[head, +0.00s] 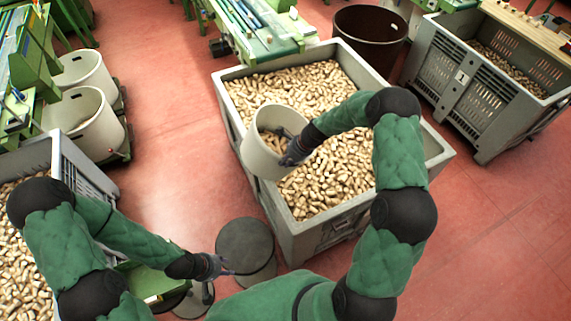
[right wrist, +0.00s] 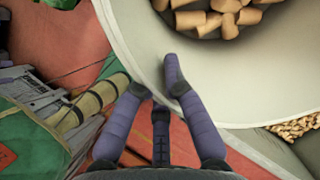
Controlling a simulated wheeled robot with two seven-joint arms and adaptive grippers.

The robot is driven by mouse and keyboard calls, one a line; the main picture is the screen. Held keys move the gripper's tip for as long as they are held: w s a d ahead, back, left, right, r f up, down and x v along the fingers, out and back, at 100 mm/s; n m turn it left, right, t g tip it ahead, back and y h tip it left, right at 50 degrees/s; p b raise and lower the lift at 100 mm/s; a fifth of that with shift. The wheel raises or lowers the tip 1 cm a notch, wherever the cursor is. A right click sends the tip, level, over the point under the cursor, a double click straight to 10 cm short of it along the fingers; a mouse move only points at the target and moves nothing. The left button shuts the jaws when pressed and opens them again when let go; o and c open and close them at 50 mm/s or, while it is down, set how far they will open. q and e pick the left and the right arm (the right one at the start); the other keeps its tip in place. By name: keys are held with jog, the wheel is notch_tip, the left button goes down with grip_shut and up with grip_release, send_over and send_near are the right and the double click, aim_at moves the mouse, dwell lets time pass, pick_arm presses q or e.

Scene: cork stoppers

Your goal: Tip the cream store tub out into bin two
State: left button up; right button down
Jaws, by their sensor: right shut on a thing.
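The cream store tub (head: 257,158) is held above the left side of the large grey bin (head: 438,156) in the middle of the head view. The tub looks close to upright. My right gripper (head: 290,153) is shut on the tub's wall (right wrist: 240,90) near the rim, with a finger on each side. My left gripper (head: 222,267) is low at the front, away from the tub; its fingers are too small to read.
Another cork bin (head: 62,150) stands at left and a lower-filled bin (head: 468,95) at right. A dark brown tub (head: 370,38) stands behind the middle bin. Two cream tubs (head: 98,128) are at upper left. A grey round stool (head: 246,245) stands near my left gripper.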

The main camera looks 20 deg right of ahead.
jog(key=shift+d+f+y+b, duration=0.3)
jog(key=shift+y+b, duration=0.2)
jog(key=shift+b, duration=1.8)
jog(key=y+b, duration=0.1)
jog(key=b, duration=0.3)
jog(key=d+f+t+y+b, duration=0.1)
jog(key=b, duration=0.3)
jog(key=shift+s+f+b, duration=0.2)
jog(key=shift+f+b, duration=0.05)
jog(key=shift+b, duration=0.05)
jog(key=d+f+y+b, duration=0.1)
jog(key=b, duration=0.3)
jog(key=shift+s+f+t+y, duration=0.15)
jog(key=shift+t+y, duration=0.15)
jog(key=m+t+y+b, duration=0.1)
jog(key=t+y+b, duration=0.3)
jog(key=y+b, duration=0.6)
send_near(293, 165)
jog(key=shift+d+r+b, duration=0.5)
jog(key=shift+d+b, duration=0.05)
jog(key=shift+b, duration=0.05)
jog(key=shift+s+d+r+t+y, duration=0.2)
jog(key=shift+s+d+r+y, duration=0.05)
jog(key=shift+d, duration=0.15)
jog(key=shift+s+d+r+t+y, duration=0.2)
jog(key=shift+s+d+y, duration=0.05)
jog(key=shift+d, duration=0.2)
